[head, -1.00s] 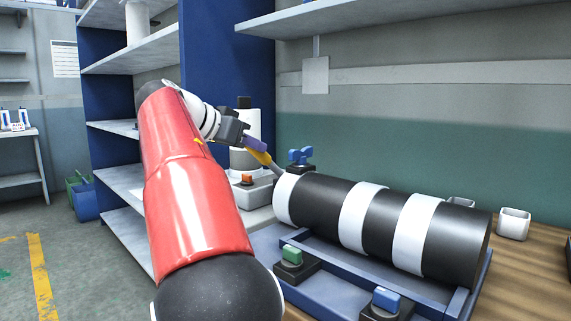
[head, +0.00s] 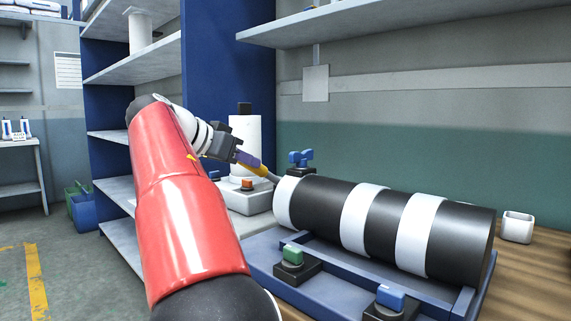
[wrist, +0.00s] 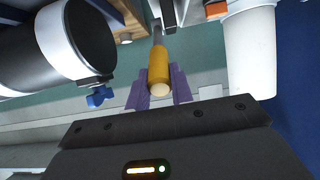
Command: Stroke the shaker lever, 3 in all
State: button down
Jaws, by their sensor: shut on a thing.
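The shaker lever is a grey bar with a yellow handle (head: 258,169), at the left end of the large black drum with white bands (head: 322,211). My gripper (head: 249,161), with purple fingers, is shut on the yellow handle. In the wrist view my gripper (wrist: 160,86) has one finger on each side of the yellow handle (wrist: 159,66), whose round end faces the camera. The grey bar runs on from the handle to the right and downward in the head view. Its base is hidden behind the drum.
A white cylinder with a black cap (head: 246,135) stands close behind the lever, with an orange button (head: 247,185) on its base. A blue knob (head: 300,159) rises behind the drum. Green (head: 292,251) and blue (head: 390,297) controls sit on the front tray. A white cup (head: 517,228) stands right.

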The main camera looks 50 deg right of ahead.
jog(key=d+r+p, duration=0.1)
jog(key=r+p, duration=0.1)
jog(key=d+r+p, duration=0.1)
jog(key=d+r, duration=0.1)
jog(key=shift+s+d+p, duration=0.15)
jog(key=shift+p, duration=0.25)
jog(key=shift+d+r, duration=0.1)
jog(key=shift+d, duration=0.2)
jog(key=shift+r, duration=0.1)
jog(key=d+r+p, duration=0.2)
jog(key=p, duration=0.1)
jog(key=shift+s+d, duration=0.2)
jog(key=shift+d, duration=0.15)
jog(key=c, duration=1.1)
grip_release()
jog(key=shift+f+b, duration=0.3)
jog(key=shift+c, duration=0.2)
jog(key=shift+a, duration=0.15)
jog(key=shift+p+v, duration=0.5)
jog(key=shift+v, duration=2.95)
